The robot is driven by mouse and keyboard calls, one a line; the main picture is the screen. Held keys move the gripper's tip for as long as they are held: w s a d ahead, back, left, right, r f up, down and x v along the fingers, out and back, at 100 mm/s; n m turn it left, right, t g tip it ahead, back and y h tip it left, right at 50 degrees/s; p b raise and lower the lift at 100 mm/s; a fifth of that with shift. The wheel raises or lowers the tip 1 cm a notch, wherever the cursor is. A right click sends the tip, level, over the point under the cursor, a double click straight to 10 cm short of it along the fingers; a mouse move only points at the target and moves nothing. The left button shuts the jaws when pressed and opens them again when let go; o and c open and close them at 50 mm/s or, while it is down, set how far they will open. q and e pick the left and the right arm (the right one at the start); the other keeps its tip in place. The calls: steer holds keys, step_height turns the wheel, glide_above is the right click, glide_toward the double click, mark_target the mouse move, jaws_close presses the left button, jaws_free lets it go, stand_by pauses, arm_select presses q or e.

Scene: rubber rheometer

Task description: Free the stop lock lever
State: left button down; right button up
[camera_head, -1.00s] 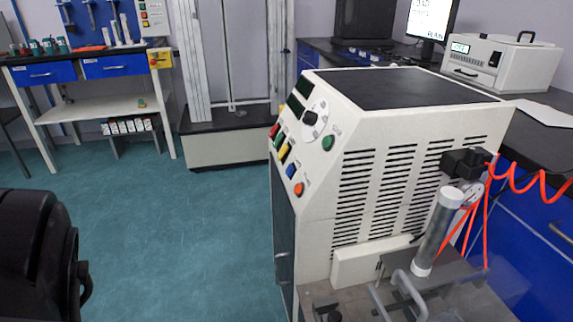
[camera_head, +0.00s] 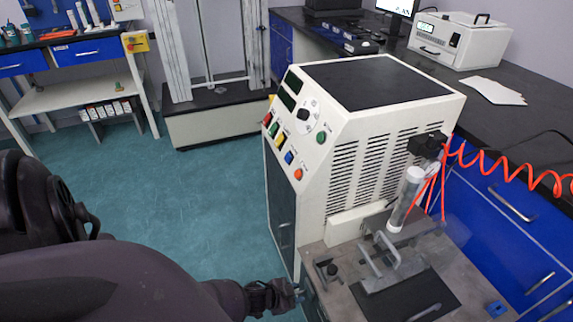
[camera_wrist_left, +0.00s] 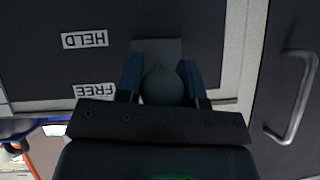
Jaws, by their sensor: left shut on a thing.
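My left gripper (camera_head: 292,296) is at the left side of the white rheometer cabinet (camera_head: 335,120), near the edge of its metal worktop. In the left wrist view its two blue-grey fingers (camera_wrist_left: 161,84) are shut on a round dark knob, the stop lock lever (camera_wrist_left: 163,88). A grey plate (camera_wrist_left: 157,46) shows just beyond the knob. The dark panel carries a HELD label (camera_wrist_left: 85,40) and a FREE label (camera_wrist_left: 95,90), both upside down in the picture. The knob appears level with the FREE label. In the head view the lever cannot be made out. My right gripper is not in view.
A metal handle (camera_wrist_left: 295,97) stands out at the right in the left wrist view. The worktop (camera_head: 320,262) bears a bent grey handle (camera_head: 380,255) and a clear cylinder (camera_head: 404,200). Red coiled hose (camera_head: 510,175) hangs at right. Open floor (camera_head: 190,190) lies left of the cabinet.

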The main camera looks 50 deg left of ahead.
arm_select(q)
steer(key=shift+w+a+r+g+p, duration=0.1)
steer(key=shift+w+r+g+p, duration=0.25)
steer(key=shift+r, duration=0.25)
steer(key=shift+s+r+g+y+p, duration=0.1)
steer(key=shift+g+y+p, duration=0.5)
steer(key=shift+g+p, duration=0.7)
steer(key=shift+t, duration=0.25)
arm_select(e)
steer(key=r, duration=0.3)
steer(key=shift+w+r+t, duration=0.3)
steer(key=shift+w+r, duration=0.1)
arm_select(q)
steer(key=shift+p, duration=0.3)
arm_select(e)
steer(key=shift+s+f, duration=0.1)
arm_select(q)
steer(key=c, duration=0.8)
jaws_free()
steer(key=shift+s, duration=0.1)
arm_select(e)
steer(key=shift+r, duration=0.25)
